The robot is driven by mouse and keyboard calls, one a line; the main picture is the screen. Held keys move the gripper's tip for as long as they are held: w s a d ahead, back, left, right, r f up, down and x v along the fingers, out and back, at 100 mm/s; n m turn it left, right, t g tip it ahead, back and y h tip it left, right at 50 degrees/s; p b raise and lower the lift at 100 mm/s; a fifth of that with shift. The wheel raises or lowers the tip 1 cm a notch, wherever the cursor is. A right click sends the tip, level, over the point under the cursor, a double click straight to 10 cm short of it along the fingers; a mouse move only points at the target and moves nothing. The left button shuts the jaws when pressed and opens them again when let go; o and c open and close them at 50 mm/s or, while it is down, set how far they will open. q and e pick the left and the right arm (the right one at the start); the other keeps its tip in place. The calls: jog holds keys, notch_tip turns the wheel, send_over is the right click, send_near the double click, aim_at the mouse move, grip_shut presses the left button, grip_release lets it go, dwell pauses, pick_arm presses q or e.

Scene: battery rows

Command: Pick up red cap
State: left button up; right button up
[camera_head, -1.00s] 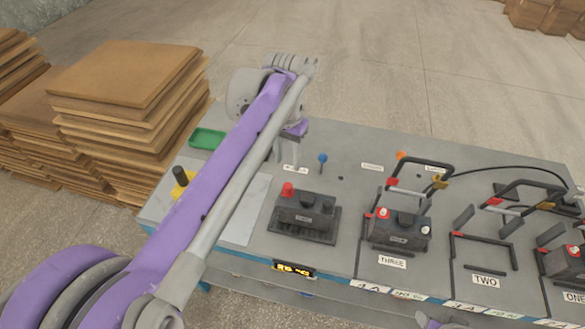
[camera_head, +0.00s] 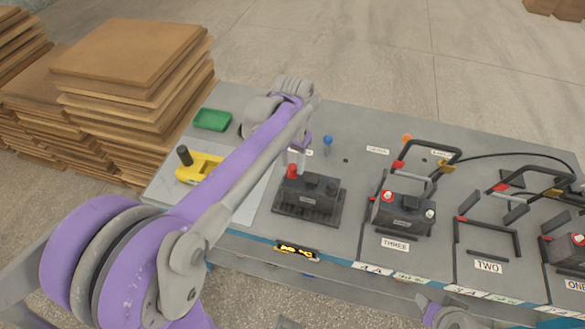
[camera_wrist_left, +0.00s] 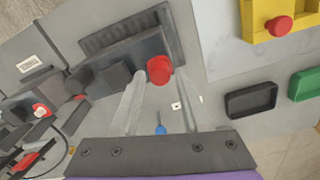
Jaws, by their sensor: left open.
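The red cap (camera_head: 292,171) sits on the left end of a dark battery (camera_head: 312,190), which stands in a dark tray (camera_head: 300,214) on the grey table. In the left wrist view the red cap (camera_wrist_left: 159,70) shows between the tips of my fingers. My left gripper (camera_head: 298,161) is open and empty, pointing down right at the cap, with its fingertips close to it. I cannot tell whether they touch it. The left wrist view shows both fingers of my left gripper (camera_wrist_left: 155,78) apart. My right gripper's fingers do not show.
Battery THREE (camera_head: 402,213), with another red cap (camera_head: 387,196), stands to the right among upright handles. A yellow block (camera_head: 197,168) and a green tray (camera_head: 212,120) lie at the left. A blue-topped pin (camera_head: 328,140) stands behind the battery. Stacked boards (camera_head: 135,65) rise at the far left.

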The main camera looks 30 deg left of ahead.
aim_at(293, 166)
pick_arm(q)
jog(key=shift+f, duration=0.15)
grip_shut()
notch_tip(293, 166, up, 10)
jog(key=shift+p, duration=0.35)
dwell(0.3)
jog(key=shift+c, duration=1.9)
grip_release()
grip_shut()
